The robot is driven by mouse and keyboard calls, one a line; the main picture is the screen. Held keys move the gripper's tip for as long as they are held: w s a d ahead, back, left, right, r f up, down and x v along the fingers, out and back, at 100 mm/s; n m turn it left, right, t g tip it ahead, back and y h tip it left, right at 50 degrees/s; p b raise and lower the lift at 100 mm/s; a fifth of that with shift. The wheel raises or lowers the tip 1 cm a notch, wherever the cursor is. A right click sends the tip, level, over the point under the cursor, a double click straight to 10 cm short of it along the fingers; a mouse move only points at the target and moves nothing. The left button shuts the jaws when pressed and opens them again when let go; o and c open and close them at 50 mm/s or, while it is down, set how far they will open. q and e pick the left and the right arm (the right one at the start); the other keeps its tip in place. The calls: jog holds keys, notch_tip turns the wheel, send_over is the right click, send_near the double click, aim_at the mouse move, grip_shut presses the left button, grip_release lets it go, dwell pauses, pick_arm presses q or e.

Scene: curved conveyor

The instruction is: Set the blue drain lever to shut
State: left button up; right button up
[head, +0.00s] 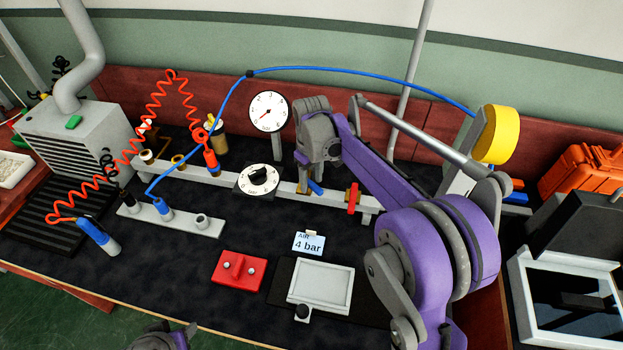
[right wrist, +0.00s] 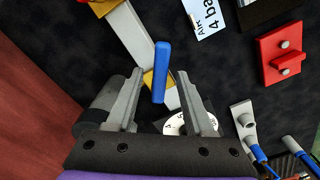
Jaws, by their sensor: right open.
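The blue drain lever (right wrist: 161,72) shows in the right wrist view, over a brass fitting (right wrist: 149,80) on the pale rail. It lies at a slant to the rail. In the head view the lever (head: 315,187) sticks out from the front of the rail, partly hidden by my right gripper. My right gripper (right wrist: 160,76) is open, with one finger on each side of the lever and a gap to both. In the head view my right gripper (head: 303,178) hangs over the rail. Part of my left gripper (head: 165,338) shows at the bottom edge, its fingers unclear.
A red valve handle (head: 353,198) stands right of the lever on the rail (head: 220,178). A black dial knob (head: 259,176) is to the left and a round gauge (head: 268,111) behind. A "4 bar" card (head: 309,243), red block (head: 239,271) and grey tray (head: 321,287) lie in front.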

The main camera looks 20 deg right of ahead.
grip_shut()
dwell(1.4)
